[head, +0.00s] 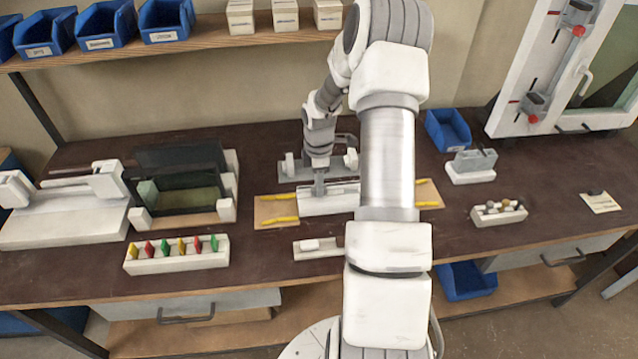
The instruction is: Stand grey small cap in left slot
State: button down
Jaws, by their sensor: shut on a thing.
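My gripper (319,190) points down at the white block (338,203) in the middle of the bench, near the block's left half. It is shut on a small grey piece, which I take as the grey small cap; the fingers hide most of it. I cannot tell whether the piece touches the block or sits in a slot. The left slot cannot be made out at this size. My arm covers the block's right end.
The block is on a tan board (268,212) with yellow strips. A small white tray (318,254) lies in front. A rack of coloured pieces (176,262) stands left. A white holder with small round pieces (499,217) stands right, with bare bench (455,240) around it.

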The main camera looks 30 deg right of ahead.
jog(key=c, duration=0.6)
grip_release()
jog(key=shift+r, duration=0.15)
jog(key=shift+r+p, duration=2.9)
jog(key=shift+r, duration=0.95)
